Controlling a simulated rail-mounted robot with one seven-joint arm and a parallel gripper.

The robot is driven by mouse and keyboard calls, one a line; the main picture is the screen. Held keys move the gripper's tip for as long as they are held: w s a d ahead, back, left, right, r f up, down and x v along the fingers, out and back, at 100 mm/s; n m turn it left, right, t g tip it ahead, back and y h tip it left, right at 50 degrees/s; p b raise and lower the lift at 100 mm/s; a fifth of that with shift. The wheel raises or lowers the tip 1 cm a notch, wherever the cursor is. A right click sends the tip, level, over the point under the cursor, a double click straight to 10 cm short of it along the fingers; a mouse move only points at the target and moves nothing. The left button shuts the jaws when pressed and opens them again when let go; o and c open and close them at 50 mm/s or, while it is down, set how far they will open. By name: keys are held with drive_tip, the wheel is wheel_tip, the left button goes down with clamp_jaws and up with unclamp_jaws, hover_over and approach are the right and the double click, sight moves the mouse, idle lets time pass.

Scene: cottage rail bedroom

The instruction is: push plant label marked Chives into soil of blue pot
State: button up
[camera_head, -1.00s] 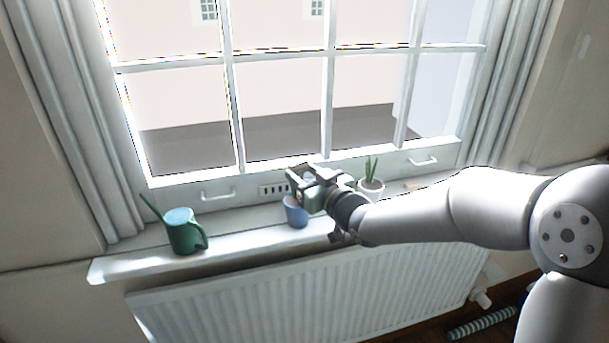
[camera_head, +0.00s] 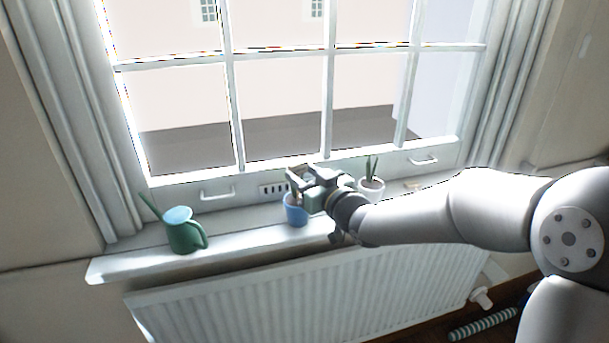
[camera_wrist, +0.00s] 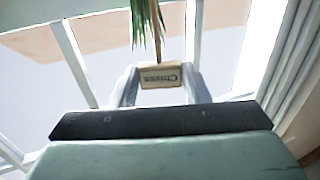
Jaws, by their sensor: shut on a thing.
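The blue pot (camera_head: 297,215) stands upright on the windowsill. My gripper (camera_head: 296,181) is just above its rim, partly covering the top of the pot. In the wrist view, my gripper (camera_wrist: 160,84) is shut on a small tan label (camera_wrist: 165,77) with dark lettering that reads Chives, upside down in the picture. The label is not clearly made out in the head view. Whether its lower end touches the soil is hidden. Green leaves (camera_wrist: 147,22) with a brown stem-like strip show beyond the label in the wrist view.
A green watering can (camera_head: 184,232) stands at the left on the sill (camera_head: 245,235). A white pot (camera_head: 371,188) with a green plant stands right of my gripper, close to my wrist. The window (camera_head: 285,120) is behind, a white radiator (camera_head: 300,295) below. The sill between can and blue pot is clear.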

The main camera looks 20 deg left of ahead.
drive_tip(key=shift+f+b, duration=2.35)
drive_tip(key=shift+f, duration=0.4)
drive_tip(key=o, duration=1)
drive_tip(key=shift+r, duration=0.1)
drive_tip(key=shift+o, duration=0.2)
drive_tip(key=v, duration=1.7)
drive_tip(key=shift+d+p, duration=0.2)
drive_tip(key=shift+p, duration=0.2)
drive_tip(key=shift+s, duration=0.1)
